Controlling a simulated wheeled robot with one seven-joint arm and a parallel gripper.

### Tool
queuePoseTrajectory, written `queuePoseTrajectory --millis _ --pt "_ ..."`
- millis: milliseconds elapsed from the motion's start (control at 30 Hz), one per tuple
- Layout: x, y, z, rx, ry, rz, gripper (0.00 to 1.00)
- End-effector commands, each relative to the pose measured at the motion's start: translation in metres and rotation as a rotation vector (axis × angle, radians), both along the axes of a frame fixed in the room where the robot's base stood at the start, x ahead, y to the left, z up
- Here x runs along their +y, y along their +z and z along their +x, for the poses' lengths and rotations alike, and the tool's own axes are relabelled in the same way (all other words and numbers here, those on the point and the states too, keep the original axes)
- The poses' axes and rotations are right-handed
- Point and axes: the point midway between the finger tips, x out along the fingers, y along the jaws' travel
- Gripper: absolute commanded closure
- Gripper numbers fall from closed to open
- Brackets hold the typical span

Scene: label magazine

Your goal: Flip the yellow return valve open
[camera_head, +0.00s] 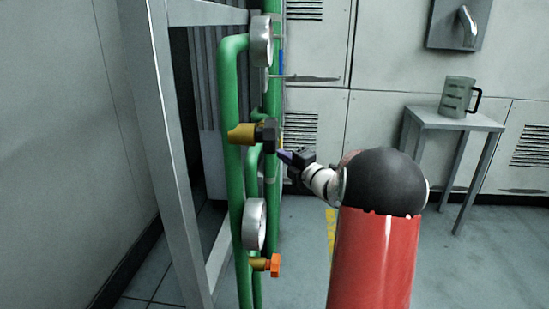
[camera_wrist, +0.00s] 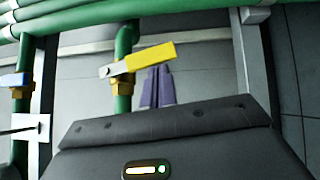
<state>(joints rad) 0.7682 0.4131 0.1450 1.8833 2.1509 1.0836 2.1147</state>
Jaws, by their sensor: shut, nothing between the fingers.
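The yellow valve handle (camera_wrist: 150,56) shows in the wrist view. It starts at a brass fitting (camera_wrist: 122,86) on a green pipe and points right, slightly up, crosswise to that pipe. My gripper (camera_wrist: 158,74) has its purple fingers together and empty, with the tips right at the handle's lower edge. I cannot tell whether they touch it. In the head view my gripper (camera_head: 284,155) is beside the green pipes, below a dark fitting (camera_head: 270,132) with a yellow-brown cylinder (camera_head: 242,134). The handle is hard to make out there.
Round gauges (camera_head: 262,41) and an orange knob (camera_head: 275,265) sit on the green pipes (camera_head: 232,90), near a grey frame post (camera_head: 165,140). A blue handle (camera_wrist: 14,80) is at the left in the wrist view. Floor between is clear.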

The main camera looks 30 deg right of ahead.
Motion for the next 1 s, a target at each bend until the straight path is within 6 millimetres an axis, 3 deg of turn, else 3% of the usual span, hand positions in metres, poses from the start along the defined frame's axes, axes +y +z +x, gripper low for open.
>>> queuePoseTrajectory --millis 167,400,600,1000 --pt "-0.018 -0.003 0.011 -0.002 0.0 -0.002 1.0" --pt "-0.029 -0.007 0.026 -0.2 -0.001 -0.133 1.0" --pt "-0.037 -0.002 0.038 -0.242 -0.002 -0.162 1.0" --pt "-0.051 0.012 0.058 -0.563 -0.003 -0.377 1.0"
